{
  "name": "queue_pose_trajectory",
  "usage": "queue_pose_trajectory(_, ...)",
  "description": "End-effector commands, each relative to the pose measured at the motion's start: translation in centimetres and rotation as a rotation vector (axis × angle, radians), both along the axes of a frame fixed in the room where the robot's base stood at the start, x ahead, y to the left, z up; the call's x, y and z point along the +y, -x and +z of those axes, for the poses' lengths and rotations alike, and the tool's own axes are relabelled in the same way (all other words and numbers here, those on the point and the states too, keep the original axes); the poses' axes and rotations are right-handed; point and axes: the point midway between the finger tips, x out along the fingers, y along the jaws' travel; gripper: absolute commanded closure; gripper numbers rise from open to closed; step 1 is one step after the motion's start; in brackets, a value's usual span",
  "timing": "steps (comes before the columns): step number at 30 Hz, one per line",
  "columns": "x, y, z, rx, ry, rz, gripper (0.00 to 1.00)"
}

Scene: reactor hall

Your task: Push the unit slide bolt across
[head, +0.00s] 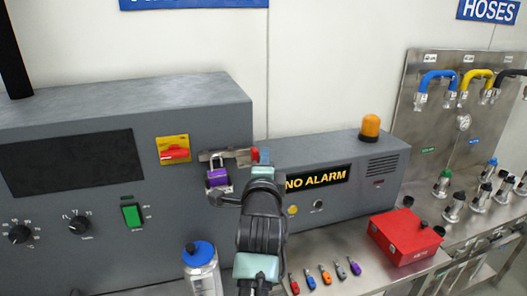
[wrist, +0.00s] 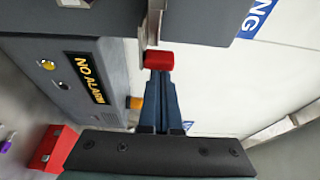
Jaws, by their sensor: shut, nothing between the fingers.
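The slide bolt (head: 232,155) is a metal bar on the front of the grey unit, near its right edge, with a red knob (head: 254,154) at its right end. A purple padlock (head: 217,177) hangs at the bolt's left part. My gripper (head: 264,157) is shut and empty, its tips just right of the red knob. In the wrist view the closed fingers (wrist: 158,78) reach up to the red knob (wrist: 159,60). They look touching or nearly so; I cannot tell which. The bolt's bar is mostly hidden in the wrist view.
A red rotary switch (head: 173,150) is left of the bolt. The NO ALARM box (head: 335,160) with an orange beacon (head: 370,127) stands close right of my gripper.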

Motion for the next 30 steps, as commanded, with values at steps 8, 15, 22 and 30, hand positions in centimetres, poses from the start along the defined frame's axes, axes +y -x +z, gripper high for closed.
queue_pose_trajectory(8, 0.4, 0.2, 0.0, -0.001, 0.000, -0.001, 1.00)
queue_pose_trajectory(15, 1.2, 0.4, -0.1, -0.002, -0.001, 0.003, 1.00)
queue_pose_trajectory(22, 4.4, 1.4, -0.3, -0.002, -0.001, 0.005, 1.00)
queue_pose_trajectory(30, 5.6, 1.8, -0.1, 0.000, -0.001, 0.004, 1.00)
